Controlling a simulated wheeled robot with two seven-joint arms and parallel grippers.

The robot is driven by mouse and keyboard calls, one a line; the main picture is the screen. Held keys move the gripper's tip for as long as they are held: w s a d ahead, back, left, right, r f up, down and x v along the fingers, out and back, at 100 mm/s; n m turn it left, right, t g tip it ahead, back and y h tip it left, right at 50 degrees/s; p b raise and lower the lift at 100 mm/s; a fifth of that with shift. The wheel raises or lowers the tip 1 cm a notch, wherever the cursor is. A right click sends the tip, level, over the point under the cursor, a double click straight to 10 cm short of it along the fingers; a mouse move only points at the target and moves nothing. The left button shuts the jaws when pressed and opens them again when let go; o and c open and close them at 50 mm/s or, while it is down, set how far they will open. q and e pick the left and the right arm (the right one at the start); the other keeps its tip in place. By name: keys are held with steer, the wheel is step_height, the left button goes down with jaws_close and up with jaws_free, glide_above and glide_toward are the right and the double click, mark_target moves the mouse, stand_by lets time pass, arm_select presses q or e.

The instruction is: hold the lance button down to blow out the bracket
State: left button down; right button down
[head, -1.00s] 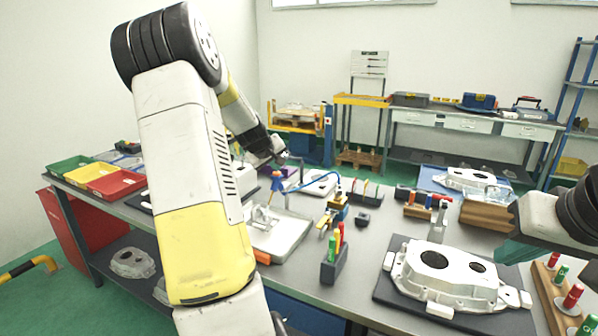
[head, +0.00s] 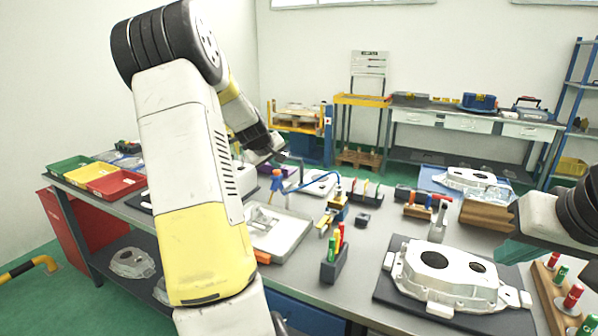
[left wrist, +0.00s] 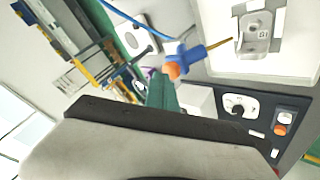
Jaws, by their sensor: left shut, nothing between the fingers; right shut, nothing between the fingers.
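The blue air lance (head: 276,184) has an orange end and stands at the rear of the bench. In the left wrist view the lance (left wrist: 192,56) points its thin brass nozzle at the grey bracket (left wrist: 255,30). The bracket (head: 262,218) sits in a pale tray (head: 285,238), partly hidden by my left arm. My left gripper (head: 288,157) is shut and empty, just above the lance. In the wrist view its teal fingertips (left wrist: 160,82) are close to the orange button (left wrist: 173,70); I cannot tell whether they touch. My right gripper (head: 512,250) is shut at the right edge.
A large casting (head: 450,275) lies on a dark mat in front. A dark block (head: 335,268) with coloured markers stands left of it. A blue hose (head: 322,174) arches behind the tray. Green, yellow and red bins (head: 118,184) stand at the left. A control panel (left wrist: 262,115) shows near the lance.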

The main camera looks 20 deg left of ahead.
mark_target(276, 172)
arm_select(q)
steer(key=shift+r, duration=0.6)
steer(key=shift+r, duration=2.55)
